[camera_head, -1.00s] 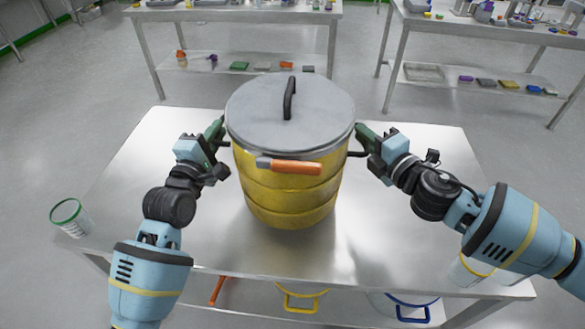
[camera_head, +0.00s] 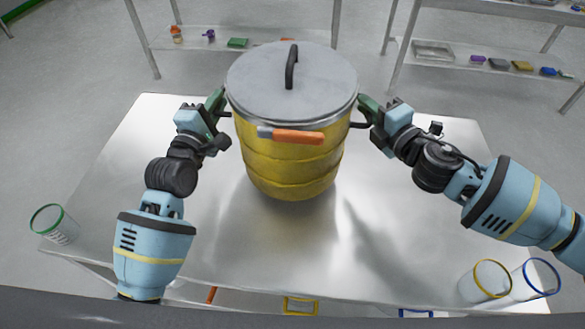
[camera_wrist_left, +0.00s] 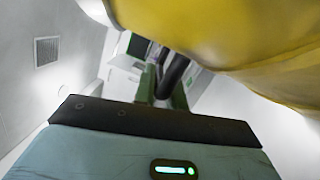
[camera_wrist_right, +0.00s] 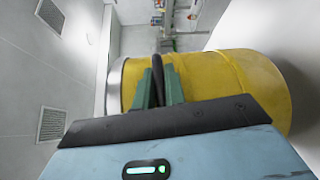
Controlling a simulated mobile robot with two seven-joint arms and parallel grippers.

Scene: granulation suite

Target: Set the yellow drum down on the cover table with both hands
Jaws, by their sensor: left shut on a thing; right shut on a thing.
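The yellow drum (camera_head: 292,165) has a grey lid (camera_head: 275,75) with a black top handle and an orange latch (camera_head: 298,136). It is upright over the cover table (camera_head: 140,150), between my arms. A shadow lies below it; it looks slightly above the tabletop, but its underside is hidden. My left gripper (camera_head: 217,104) is shut on the drum's black left side handle, which shows between the green fingers in the left wrist view (camera_wrist_left: 165,88). My right gripper (camera_head: 369,108) is shut on the right side handle, also seen in the right wrist view (camera_wrist_right: 160,88).
A green-rimmed clear container (camera_head: 58,228) is at the table's left edge. Yellow-rimmed (camera_head: 485,284) and blue-rimmed (camera_head: 535,282) containers are at the front right corner. The tabletop around the drum is clear. Shelved tables (camera_head: 210,46) stand behind.

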